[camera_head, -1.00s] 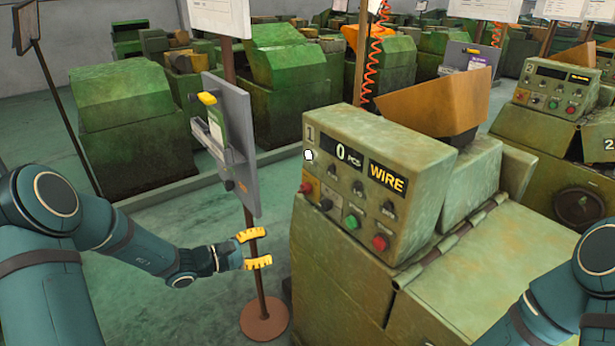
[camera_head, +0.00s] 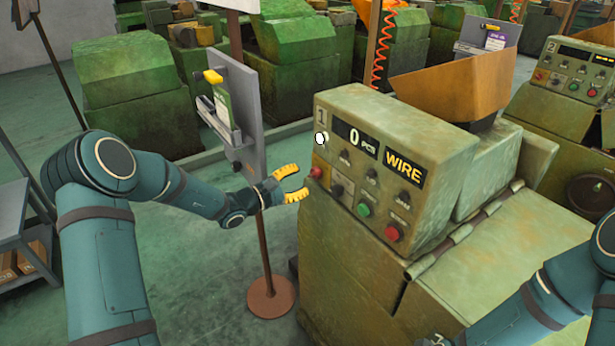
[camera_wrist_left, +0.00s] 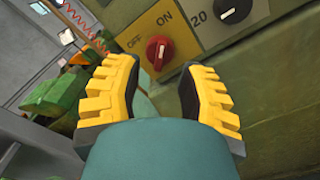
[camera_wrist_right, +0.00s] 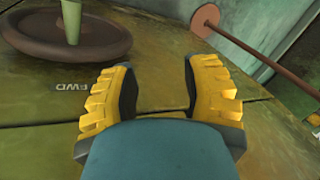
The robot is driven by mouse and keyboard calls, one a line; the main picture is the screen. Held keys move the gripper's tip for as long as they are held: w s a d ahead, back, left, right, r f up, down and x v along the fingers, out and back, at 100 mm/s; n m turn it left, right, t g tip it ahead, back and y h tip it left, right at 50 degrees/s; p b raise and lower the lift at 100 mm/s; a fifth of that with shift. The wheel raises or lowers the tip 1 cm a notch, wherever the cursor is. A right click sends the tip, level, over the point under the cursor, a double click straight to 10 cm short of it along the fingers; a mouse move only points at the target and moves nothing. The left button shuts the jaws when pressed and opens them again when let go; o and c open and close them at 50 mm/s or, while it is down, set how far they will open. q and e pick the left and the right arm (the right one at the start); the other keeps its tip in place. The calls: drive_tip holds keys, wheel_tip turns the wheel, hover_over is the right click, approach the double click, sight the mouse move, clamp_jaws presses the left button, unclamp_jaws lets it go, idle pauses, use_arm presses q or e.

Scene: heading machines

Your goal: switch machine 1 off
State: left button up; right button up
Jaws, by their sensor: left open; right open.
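Machine 1 (camera_head: 345,245) is a worn green machine with a sloped panel showing "1", "0 PCS" and "WIRE". Its red rotary switch (camera_wrist_left: 159,52) sits on a yellow OFF/ON plate (camera_wrist_left: 140,30); it also shows at the panel's left end in the head view (camera_head: 316,172). I cannot tell which label its grip points to. My left gripper (camera_head: 300,183) is open and empty, just left of and below the switch. In the left wrist view (camera_wrist_left: 158,72) the switch lies ahead between the fingertips, apart from them. My right gripper (camera_wrist_right: 158,68) is open and empty over machine surfaces.
A black knob (camera_wrist_left: 233,8) adjoins the switch. A green button (camera_head: 363,209) and a red button (camera_head: 393,232) are further right. A sign stand (camera_head: 264,230) is close to my left wrist. A brown handwheel (camera_wrist_right: 65,40) is near my right gripper.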

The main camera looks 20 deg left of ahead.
sight(310, 175)
use_arm(q)
drive_tip(key=shift+x, duration=1.7)
clamp_jaws()
